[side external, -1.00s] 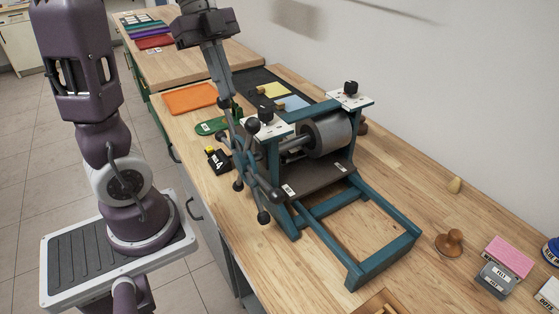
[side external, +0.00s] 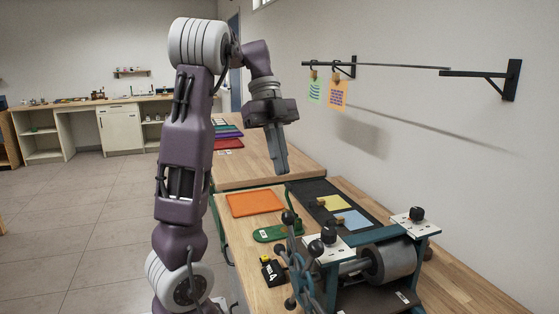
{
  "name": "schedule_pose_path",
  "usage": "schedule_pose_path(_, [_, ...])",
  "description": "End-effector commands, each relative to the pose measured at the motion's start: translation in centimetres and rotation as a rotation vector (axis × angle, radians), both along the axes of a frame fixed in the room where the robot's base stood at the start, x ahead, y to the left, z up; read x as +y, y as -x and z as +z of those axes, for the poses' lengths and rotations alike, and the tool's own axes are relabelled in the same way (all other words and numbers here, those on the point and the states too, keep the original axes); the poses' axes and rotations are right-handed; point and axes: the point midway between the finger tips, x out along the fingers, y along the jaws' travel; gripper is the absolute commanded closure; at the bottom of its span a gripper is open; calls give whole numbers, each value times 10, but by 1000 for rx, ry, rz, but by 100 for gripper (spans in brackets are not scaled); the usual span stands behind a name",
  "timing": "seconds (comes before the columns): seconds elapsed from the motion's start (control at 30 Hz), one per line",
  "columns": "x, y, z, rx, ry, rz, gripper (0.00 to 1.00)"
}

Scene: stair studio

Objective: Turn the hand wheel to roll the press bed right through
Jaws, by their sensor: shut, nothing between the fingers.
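The press stands on the wooden bench at lower right in the side external view. Its hand wheel (side external: 303,276) has dark spokes with round knobs and faces my arm; its lower part is cut off by the frame. The grey roller (side external: 391,263) sits between the teal uprights. The dark press bed (side external: 372,299) shows under and in front of the roller, cut off at the bottom edge. My gripper (side external: 281,170) points down, its fingers together and empty.
An orange sheet (side external: 254,204), a green tool (side external: 277,233) and a small black block (side external: 273,271) lie left of the press. A dark mat (side external: 364,203) with yellow and blue pieces lies behind it. A wall rail (side external: 400,65) carries hanging cards. Air around my gripper is clear.

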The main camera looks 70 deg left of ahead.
Motion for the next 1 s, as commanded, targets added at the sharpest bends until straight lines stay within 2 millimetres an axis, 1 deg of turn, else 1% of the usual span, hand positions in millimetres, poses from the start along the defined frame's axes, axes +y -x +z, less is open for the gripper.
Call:
schedule_pose_path(0.07, [5, 0, 1, 12, -1, 14, 100])
schedule_pose_path(0.17, [7, -2, -4, 116, -23, 150, 100])
schedule_pose_path(0.27, [11, -7, -14, 306, -90, 440, 100])
schedule_pose_path(0.33, [13, -12, -21, 422, -151, 665, 100])
schedule_pose_path(0.4, [16, -16, -26, 505, -211, 873, 100])
schedule_pose_path(0.5, [19, -22, -31, 574, -272, 1104, 100])
schedule_pose_path(0.53, [20, -23, -32, 586, -286, 1154, 100])
schedule_pose_path(0.63, [21, -25, -34, 606, -308, 1254, 100])
schedule_pose_path(0.77, [19, -24, -46, 613, -312, 1273, 100])
schedule_pose_path(0.87, [15, -20, -65, 614, -311, 1271, 100])
schedule_pose_path(1.0, [10, -15, -95, 614, -309, 1271, 100])
